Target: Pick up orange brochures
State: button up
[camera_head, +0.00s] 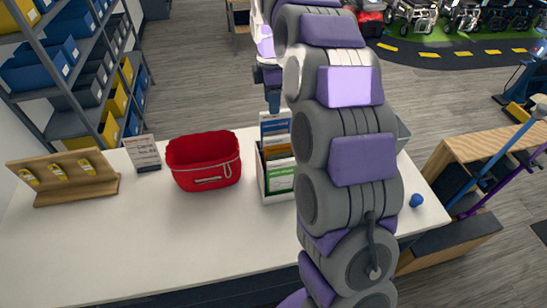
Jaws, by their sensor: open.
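A white brochure holder (262,178) stands on the white table, partly hidden behind my arm. It holds brochures in tiers: blue ones at the back, green ones in front, and a small orange strip between them that looks like the orange brochures (279,151). My gripper (272,103) points down just above the back of the holder, near the blue brochures. It is open, and I see nothing held in it. The arm hides the holder's right side.
On the white table (130,245) are a red basket (204,160), a small sign (143,153), a wooden stand (63,176) with yellow items and a blue ball (417,200). A shelf with bins (75,70) stands left. The table's front is clear.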

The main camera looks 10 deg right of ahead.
send_over(280, 136)
jog(key=f, duration=0.8)
jog(key=shift+s+d+f, duration=0.25)
jog(key=shift+s+f, duration=0.05)
jog(key=shift+f, duration=0.1)
jog(key=shift+a+f, duration=0.2)
jog(key=shift+a, duration=0.1)
jog(key=shift+w+a+f, duration=0.1)
jog(key=shift+a+f, duration=0.75)
jog(key=shift+a, duration=0.05)
jog(key=f, duration=0.1)
jog(key=d+f, duration=0.1)
jog(key=f, duration=0.1)
jog(key=shift+w+d+f, duration=0.25)
jog(key=shift+d, duration=0.45)
jog(key=shift+a, duration=0.75)
jog(key=c, duration=0.5)
jog(key=shift+a, duration=0.25)
jog(key=shift+c, duration=1.3)
jog(key=shift+d, duration=0.75)
grip_shut()
